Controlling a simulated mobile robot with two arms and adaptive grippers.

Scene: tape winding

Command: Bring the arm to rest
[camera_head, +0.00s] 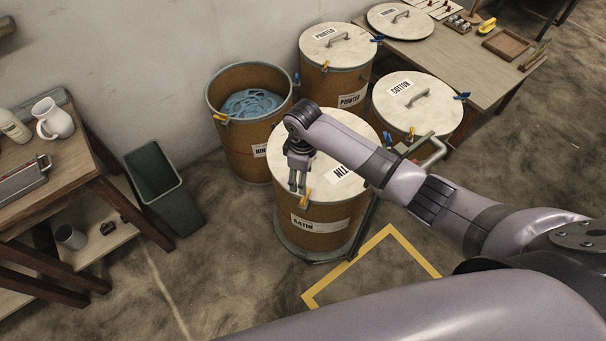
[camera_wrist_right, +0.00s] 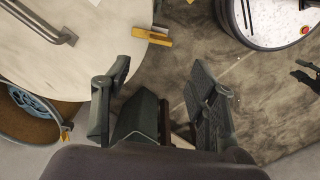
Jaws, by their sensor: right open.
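My right arm reaches in from the right in the head view. Its gripper (camera_head: 297,188) points down over the near left part of the lid (camera_head: 318,170) of the drum marked SATIN (camera_head: 343,236). In the wrist view the right gripper (camera_wrist_right: 160,75) has its two fingers spread apart with nothing held between them. The pale lid (camera_wrist_right: 65,75) with its metal handle (camera_wrist_right: 58,33) lies to the left of the fingers. A yellow clamp (camera_wrist_right: 151,36) sits at the lid's edge; it also shows in the head view (camera_head: 305,198). My left gripper is not in view.
An open drum (camera_head: 236,145) with blue tape stands behind left. Lidded drums marked PRINTED (camera_head: 336,82) and COTTON (camera_head: 418,105) stand behind. A dark bin (camera_head: 160,185) and wooden table (camera_head: 70,170) are left. Yellow tape (camera_head: 375,250) marks bare floor in front.

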